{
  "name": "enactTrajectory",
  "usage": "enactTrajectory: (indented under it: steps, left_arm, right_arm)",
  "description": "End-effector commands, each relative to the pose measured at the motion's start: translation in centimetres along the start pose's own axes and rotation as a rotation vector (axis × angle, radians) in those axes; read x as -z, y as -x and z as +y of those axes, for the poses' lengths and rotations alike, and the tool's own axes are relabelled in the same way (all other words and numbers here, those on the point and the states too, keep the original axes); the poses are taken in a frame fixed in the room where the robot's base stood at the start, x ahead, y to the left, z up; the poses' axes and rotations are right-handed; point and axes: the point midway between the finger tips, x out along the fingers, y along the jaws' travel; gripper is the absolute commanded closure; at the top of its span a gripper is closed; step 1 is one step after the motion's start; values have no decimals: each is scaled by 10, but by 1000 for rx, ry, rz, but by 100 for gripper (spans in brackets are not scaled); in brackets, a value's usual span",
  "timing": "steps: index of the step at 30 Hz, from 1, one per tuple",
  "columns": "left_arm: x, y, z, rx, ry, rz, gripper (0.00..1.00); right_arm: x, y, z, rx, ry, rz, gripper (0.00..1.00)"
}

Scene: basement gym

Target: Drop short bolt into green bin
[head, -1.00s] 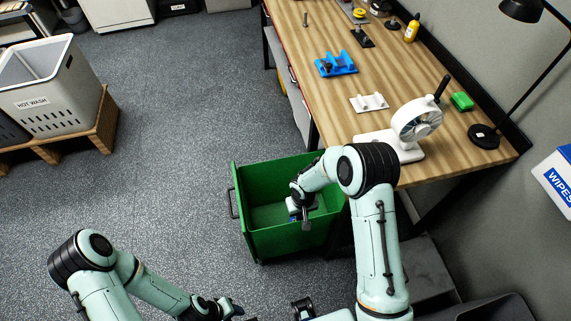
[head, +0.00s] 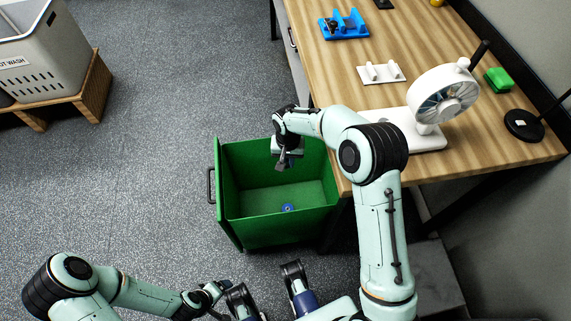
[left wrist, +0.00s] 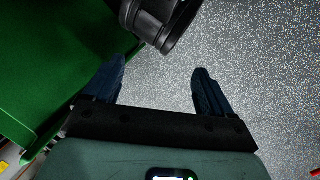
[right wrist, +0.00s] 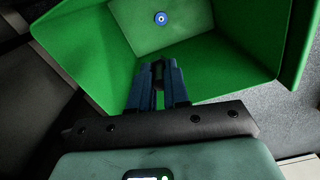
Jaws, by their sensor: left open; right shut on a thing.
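The green bin (head: 240,150) stands on the floor beside the workbench, open at the top. My right gripper (head: 282,163) hangs over the bin's far part, pointing down. In the right wrist view its fingers (right wrist: 158,78) are close together on a small dark piece (right wrist: 158,72), seemingly the short bolt; the fingers hide most of it. The bin's floor lies below, clear of the fingertips. My left gripper (head: 212,292) is low at the bottom left, outside the bin. In the left wrist view its fingers (left wrist: 158,82) are apart and empty, with the bin wall on the left.
A small blue round thing (head: 287,208) lies on the bin's floor. The workbench (head: 320,75) holds a white fan (head: 445,95), a blue holder (head: 345,24), a white holder (head: 380,73) and a green block (head: 498,80). A laundry basket (head: 45,50) stands far left; the floor between is free.

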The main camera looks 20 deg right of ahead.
Motion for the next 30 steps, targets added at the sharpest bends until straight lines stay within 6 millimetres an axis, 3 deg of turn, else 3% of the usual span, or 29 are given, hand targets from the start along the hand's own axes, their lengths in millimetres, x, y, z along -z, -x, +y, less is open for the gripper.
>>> enactTrajectory:
  steps: [1, 6, 15, 25, 30]
  left_arm:
    - [5, -22, -6, 2, 2, 15, 16]
    - [21, -45, -12, 2, 5, 59, 16]
    - [32, -53, -15, 3, 6, 91, 16]
    - [61, -74, -24, 11, 14, 170, 16]
    - [40, -88, -39, 37, 31, 103, 16]
  right_arm:
    - [7, -11, -1, 1, -33, 3, 100]
    - [19, -10, -3, 1, -115, 2, 100]
    - [22, -10, -3, -1, -144, 1, 100]
    - [22, -41, -4, -1, -142, 0, 100]
    - [22, -54, -4, -1, -142, 0, 100]
